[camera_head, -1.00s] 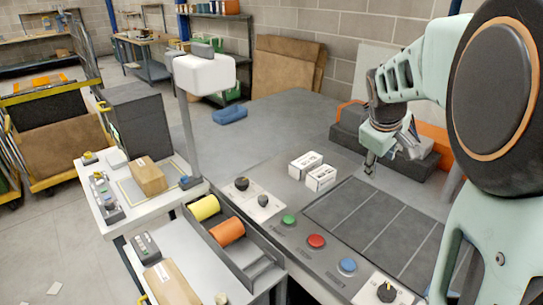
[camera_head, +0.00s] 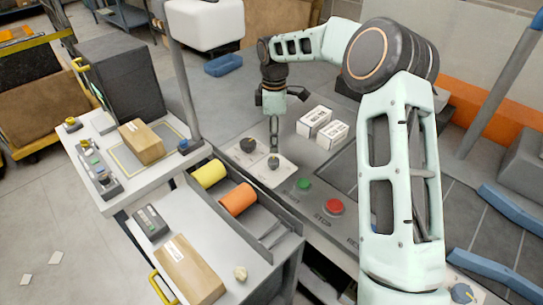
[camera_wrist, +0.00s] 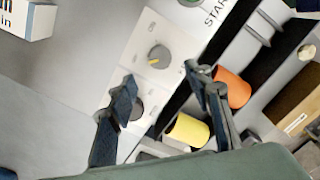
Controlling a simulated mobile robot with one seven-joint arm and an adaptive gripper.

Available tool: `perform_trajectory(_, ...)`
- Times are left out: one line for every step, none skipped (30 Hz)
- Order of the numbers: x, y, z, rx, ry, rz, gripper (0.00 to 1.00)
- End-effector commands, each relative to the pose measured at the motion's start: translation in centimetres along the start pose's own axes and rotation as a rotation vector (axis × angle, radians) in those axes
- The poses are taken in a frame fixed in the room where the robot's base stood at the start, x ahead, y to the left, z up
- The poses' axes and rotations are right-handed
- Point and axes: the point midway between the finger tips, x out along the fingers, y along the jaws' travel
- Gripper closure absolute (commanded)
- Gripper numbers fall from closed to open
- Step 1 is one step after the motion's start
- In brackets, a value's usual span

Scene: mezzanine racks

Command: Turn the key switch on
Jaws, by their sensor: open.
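A white plate (camera_head: 262,160) on the console carries two dark rotary knobs. The knob nearer the green button has a yellow pointer line and shows in the wrist view (camera_wrist: 158,57) and the head view (camera_head: 273,162). The other, darker knob (camera_head: 247,145) is partly hidden behind a finger in the wrist view (camera_wrist: 137,108). Which is the key switch, I cannot tell for sure. My gripper (camera_head: 274,147) is open and empty, pointing down over the plate. In the wrist view its fingertips (camera_wrist: 161,78) lie either side of the pointer knob's lower edge; contact is not visible.
A green START button (camera_head: 303,184) and red STOP button (camera_head: 335,207) lie beside the plate. Two white boxes (camera_head: 314,120) stand behind. A tray with yellow (camera_head: 209,174) and orange (camera_head: 238,200) rolls borders the plate. Another knob (camera_head: 462,293) sits lower right.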

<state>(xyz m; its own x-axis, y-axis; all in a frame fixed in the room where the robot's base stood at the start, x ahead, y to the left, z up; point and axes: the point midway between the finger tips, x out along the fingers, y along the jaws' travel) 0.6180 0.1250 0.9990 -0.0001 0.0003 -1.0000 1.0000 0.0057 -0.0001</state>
Motion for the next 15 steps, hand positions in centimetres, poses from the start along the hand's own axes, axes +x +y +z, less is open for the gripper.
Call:
perform_trajectory(1.0,-0.2,0.0,0.000,0.000,-0.005,0.54)
perform_trajectory(1.6,-0.1,0.0,0.001,0.000,-0.005,0.54)
perform_trajectory(2.4,-0.1,0.0,0.001,0.000,-0.005,0.54)
perform_trajectory(3.0,-0.1,0.0,0.000,0.000,-0.004,0.54)
perform_trajectory(3.6,-0.2,0.0,0.000,-0.001,-0.005,0.54)
perform_trajectory(4.3,-0.1,0.0,0.000,0.000,-0.004,0.54)
perform_trajectory(4.9,-0.2,0.0,0.001,0.000,-0.005,0.54)
perform_trajectory(5.4,-0.1,0.0,0.001,0.000,-0.004,0.54)
perform_trajectory(6.0,-0.1,0.0,0.001,0.000,-0.003,0.54)
perform_trajectory(6.5,-0.1,0.0,0.001,-0.001,-0.003,0.54)
perform_trajectory(6.8,-0.1,0.0,0.001,0.000,-0.003,0.54)
perform_trajectory(7.3,-0.1,0.0,0.001,0.000,-0.001,0.54)
perform_trajectory(7.6,-0.1,0.0,0.001,0.000,-0.001,0.54)
perform_trajectory(7.9,-0.1,0.0,0.001,0.000,-0.002,0.54)
perform_trajectory(8.2,-0.1,0.0,0.001,-0.001,-0.001,0.54)
